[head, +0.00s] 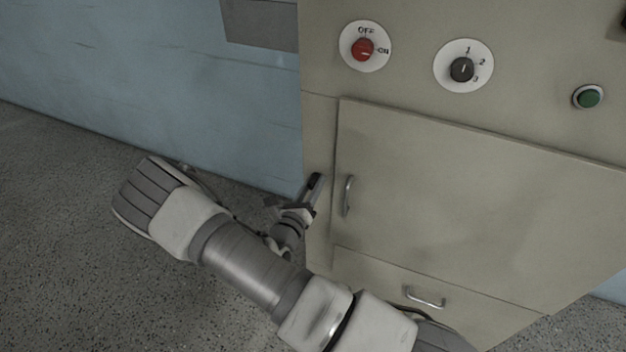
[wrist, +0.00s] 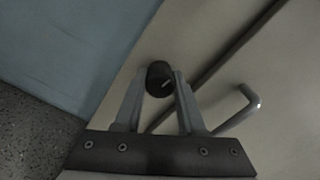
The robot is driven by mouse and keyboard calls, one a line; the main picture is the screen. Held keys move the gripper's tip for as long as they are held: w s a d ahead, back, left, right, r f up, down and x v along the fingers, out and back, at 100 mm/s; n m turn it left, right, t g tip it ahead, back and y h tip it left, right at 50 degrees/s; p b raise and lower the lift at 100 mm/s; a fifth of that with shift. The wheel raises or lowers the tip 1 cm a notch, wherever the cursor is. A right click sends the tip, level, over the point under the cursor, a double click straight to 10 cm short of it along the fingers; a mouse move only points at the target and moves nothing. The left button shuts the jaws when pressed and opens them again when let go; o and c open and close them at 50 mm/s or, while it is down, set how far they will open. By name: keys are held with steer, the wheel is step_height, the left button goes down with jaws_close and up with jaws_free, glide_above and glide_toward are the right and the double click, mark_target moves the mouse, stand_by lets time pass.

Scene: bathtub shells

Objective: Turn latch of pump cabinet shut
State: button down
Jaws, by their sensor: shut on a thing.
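The beige pump cabinet (head: 480,190) fills the right of the head view, with its door closed or nearly so against the frame. The latch is a round black knob (wrist: 158,72) on the cabinet frame, left of the door's edge in the wrist view. A pale line marks its face. My gripper (wrist: 160,82) is shut on the latch, with one finger on each side of it. In the head view, my gripper (head: 314,185) is at the frame left of the door handle (head: 348,195); I cannot clearly make out the latch there.
The door handle also stands out close to my right finger in the wrist view (wrist: 240,112). Above the door are a red knob (head: 363,49), a dark selector (head: 462,69) and a green button (head: 588,96). A drawer handle (head: 425,298) is below. Floor at left is clear.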

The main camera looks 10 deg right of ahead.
steer(key=shift+n+p, duration=0.3)
steer(key=shift+n, duration=0.6)
steer(key=c, duration=0.5)
jaws_free()
steer(key=v, duration=1.7)
steer(key=shift+s+p, duration=0.2)
steer(key=shift+p, duration=0.15)
steer(key=shift+a, duration=0.1)
